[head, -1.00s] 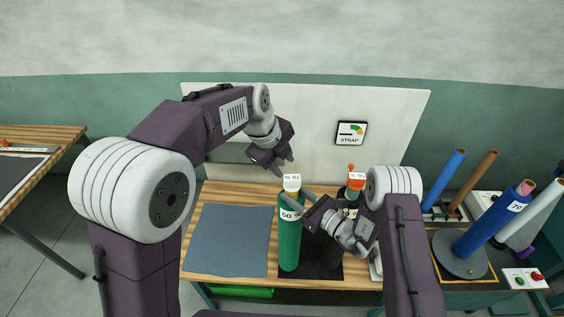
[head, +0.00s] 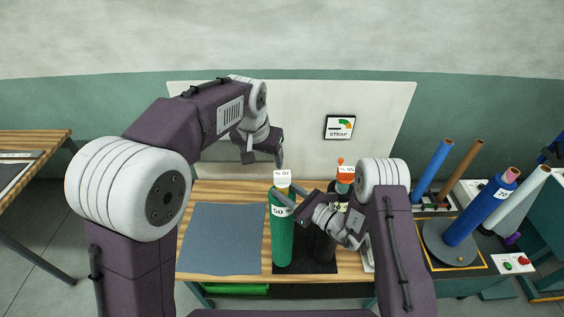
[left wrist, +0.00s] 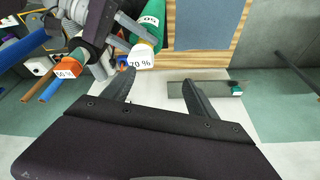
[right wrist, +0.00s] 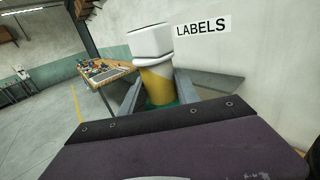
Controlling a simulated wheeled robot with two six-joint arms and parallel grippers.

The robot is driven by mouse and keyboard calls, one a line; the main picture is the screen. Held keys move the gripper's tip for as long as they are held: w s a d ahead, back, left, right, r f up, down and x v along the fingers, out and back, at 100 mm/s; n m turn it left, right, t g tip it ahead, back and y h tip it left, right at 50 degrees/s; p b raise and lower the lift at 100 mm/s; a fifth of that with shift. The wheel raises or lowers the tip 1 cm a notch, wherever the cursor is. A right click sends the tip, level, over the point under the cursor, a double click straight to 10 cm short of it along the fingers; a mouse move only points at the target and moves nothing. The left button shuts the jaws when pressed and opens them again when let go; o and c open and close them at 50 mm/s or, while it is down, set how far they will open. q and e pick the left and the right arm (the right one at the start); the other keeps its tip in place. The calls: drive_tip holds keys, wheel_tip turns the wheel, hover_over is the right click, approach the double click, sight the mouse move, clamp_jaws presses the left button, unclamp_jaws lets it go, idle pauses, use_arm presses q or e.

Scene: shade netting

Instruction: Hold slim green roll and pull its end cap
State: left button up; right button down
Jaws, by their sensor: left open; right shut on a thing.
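The green roll (head: 281,240) stands upright on the bench with a "50" label. A white end cap (head: 282,180) marked "70 %" sits on its top; it also shows in the left wrist view (left wrist: 139,59). My right gripper (head: 279,203) is shut on the roll just below the cap. In the right wrist view its fingers (right wrist: 158,95) flank the yellow core and green top edge under the white cap (right wrist: 150,42). My left gripper (head: 263,160) is open and empty, above and left of the cap, apart from it.
A second roll with an orange cap (head: 346,172) stands right of the green roll, partly hidden by my right arm. A blue-grey mat (head: 222,238) lies left. A white board with a STRAP sign (head: 339,127) stands behind. Blue, brown and white rolls stand on the right.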

use_arm(q)
drive_tip(key=n, duration=0.5)
approach(283, 175)
drive_tip(key=f, duration=0.1)
drive_tip(key=shift+y, duration=0.4)
drive_tip(key=x, duration=0.9)
drive_tip(key=shift+w+d+f, duration=0.2)
drive_tip(key=shift+w, duration=0.05)
drive_tip(key=shift+d, duration=0.1)
clamp_jaws()
